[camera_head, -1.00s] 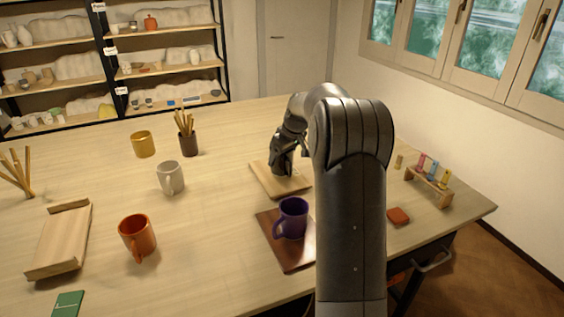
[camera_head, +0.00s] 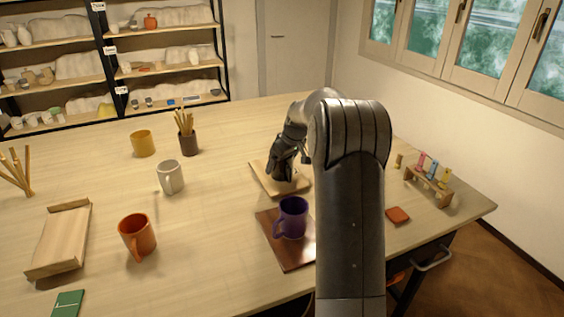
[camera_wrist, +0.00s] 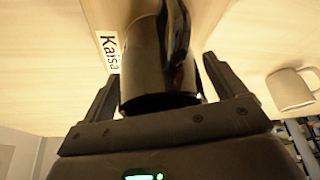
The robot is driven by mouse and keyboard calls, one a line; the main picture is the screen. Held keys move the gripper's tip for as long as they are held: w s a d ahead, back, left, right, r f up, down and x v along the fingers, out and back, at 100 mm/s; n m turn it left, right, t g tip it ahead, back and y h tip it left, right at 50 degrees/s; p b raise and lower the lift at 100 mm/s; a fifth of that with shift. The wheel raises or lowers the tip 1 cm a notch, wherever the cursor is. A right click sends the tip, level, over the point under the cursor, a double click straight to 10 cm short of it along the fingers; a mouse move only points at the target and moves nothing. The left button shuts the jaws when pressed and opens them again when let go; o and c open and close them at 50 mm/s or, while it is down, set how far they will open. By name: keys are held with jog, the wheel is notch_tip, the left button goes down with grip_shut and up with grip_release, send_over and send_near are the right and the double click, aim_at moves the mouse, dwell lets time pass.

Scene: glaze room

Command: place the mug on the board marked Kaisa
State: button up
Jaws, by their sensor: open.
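A dark mug (camera_wrist: 145,62) sits between my gripper's two open fingers in the wrist view, with its handle (camera_wrist: 180,32) on the far side. A white label reading "Kaisa" (camera_wrist: 109,52) lies beside it on a pale wooden surface. In the head view my gripper (camera_head: 281,172) is low over the light board (camera_head: 263,177) behind the purple mug. There the dark mug cannot be told apart from the dark gripper. I cannot see whether the fingers touch the mug.
A purple mug (camera_head: 293,217) stands on a dark brown board (camera_head: 282,255) in front. An orange mug (camera_head: 137,236), a pale grey mug (camera_head: 171,177) and a yellow mug (camera_head: 143,143) stand to the left. A small rack (camera_head: 430,187) is at right.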

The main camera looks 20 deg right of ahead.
jog(key=v, duration=1.2)
jog(key=s+a+r, duration=0.5)
jog(key=s+a, duration=0.3)
jog(key=s+a+f+m, duration=0.1)
jog(key=s+a, duration=0.2)
jog(key=s, duration=0.7)
jog(key=s+a+f+m+t+h, duration=0.1)
jog(key=s+a, duration=0.3)
jog(key=s, duration=0.6)
jog(key=s+a+f+m, duration=0.2)
jog(key=s+a+f, duration=0.1)
jog(key=s, duration=0.7)
jog(key=shift+s+a+h, duration=0.3)
jog(key=shift+a+h, duration=0.1)
jog(key=shift+a, duration=0.3)
